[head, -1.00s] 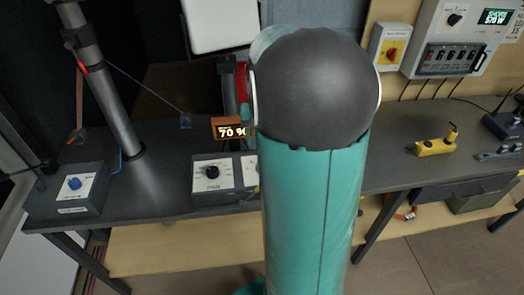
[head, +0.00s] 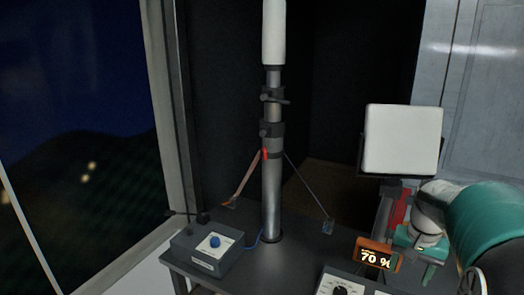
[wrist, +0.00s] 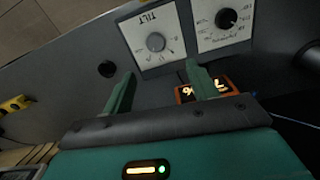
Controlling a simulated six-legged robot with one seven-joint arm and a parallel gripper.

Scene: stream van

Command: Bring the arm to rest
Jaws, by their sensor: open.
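My arm's teal and white links reach in from the lower right in the head view. My gripper (head: 418,246) is at the end, low over the bench and just right of the orange 70 % display (head: 377,244). In the wrist view my gripper (wrist: 160,70) is open, with two green fingers apart and nothing between them. Beyond the fingertips are the TILT dial panel (wrist: 150,24) and a second dial panel (wrist: 225,36), both upside down. The right finger partly covers the 70 % display. Most of the arm is outside the head view.
A metal mast (head: 272,195) with clamps and stay lines stands on the dark bench (head: 275,268). A blue-knob box (head: 195,245) is left of it. A white square panel (head: 403,138) rises behind my gripper. A window (head: 75,120) is at left.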

